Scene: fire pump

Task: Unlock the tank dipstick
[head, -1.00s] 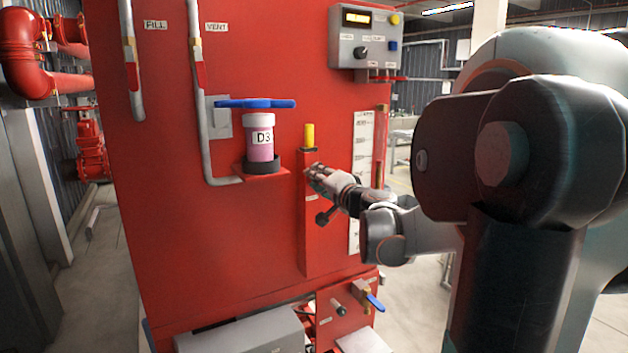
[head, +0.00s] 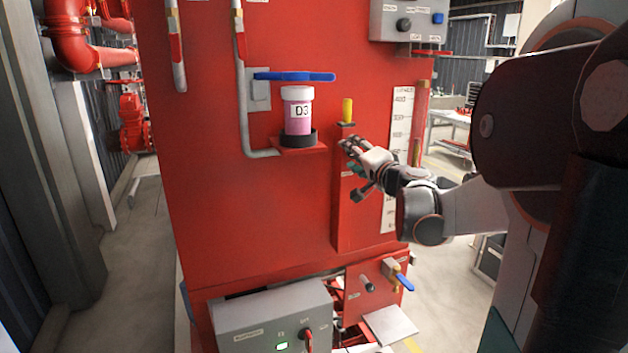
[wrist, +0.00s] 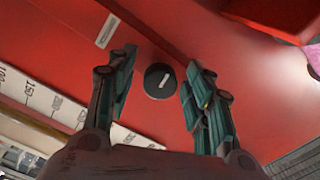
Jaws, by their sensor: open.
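The tank dipstick shows as a yellow handle (head: 347,109) upright at the top of a narrow red column on the red tank's front. In the wrist view a round black knob (wrist: 159,81) with a short white mark faces me on the red surface. My gripper (head: 352,170) is at the column, just below the yellow handle, and hides part of the column. In the wrist view my gripper (wrist: 160,60) is open, with one teal-padded finger on each side of the knob. I see gaps between both fingers and the knob; its depth between them is unclear.
A pink jar labelled D3 (head: 298,115) stands on a small red shelf left of the column, below a blue lever (head: 295,76). A white level scale (head: 397,150) is on the right. A grey box (head: 272,318) and a blue-handled valve (head: 402,281) are below.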

